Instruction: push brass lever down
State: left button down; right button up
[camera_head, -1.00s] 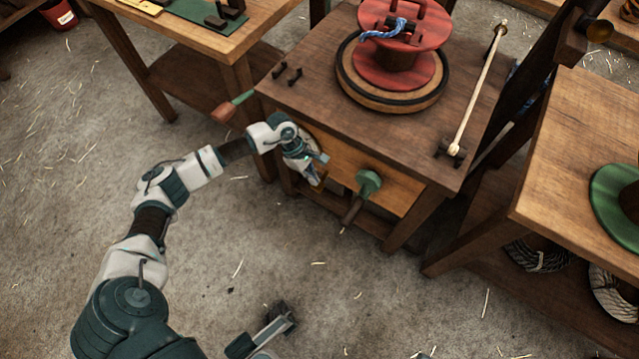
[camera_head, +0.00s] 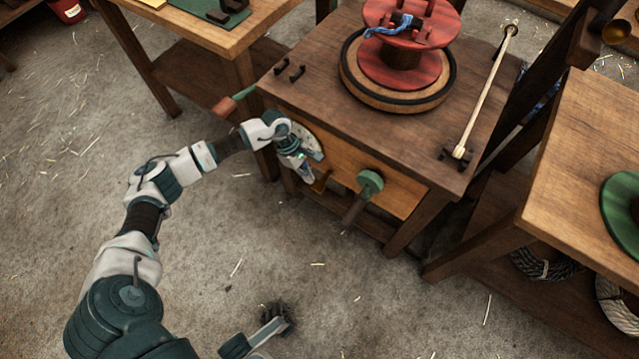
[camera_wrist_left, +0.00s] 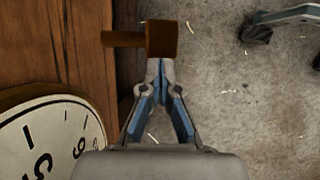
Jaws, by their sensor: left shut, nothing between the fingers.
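The brass lever (camera_head: 320,183) sticks out from the wooden front of the bench, just below a white dial (camera_head: 312,145). In the left wrist view the lever shows as a square brownish block (camera_wrist_left: 162,40) on a short rod, with the dial (camera_wrist_left: 40,145) at lower left. My left gripper (camera_head: 307,177) is shut and empty right beside the lever. In the wrist view its fingertips (camera_wrist_left: 160,64) meet the block's near edge; I cannot tell whether they touch. My right gripper (camera_head: 278,318) is low in the head view, away from the bench; its jaws are unclear.
A green knob (camera_head: 370,183) with a dark handle sticks out right of the lever. A red-handled green lever (camera_head: 232,101) is at the bench's left corner. A red reel (camera_head: 405,60) and a pale rod (camera_head: 485,95) are on top. The straw-strewn floor in front is clear.

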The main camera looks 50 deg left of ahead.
pick_arm(q)
jog(key=shift+s+a+r, duration=0.1)
jog(key=shift+a+r, duration=0.05)
jog(key=shift+a, duration=0.3)
jog(key=v, duration=1.2)
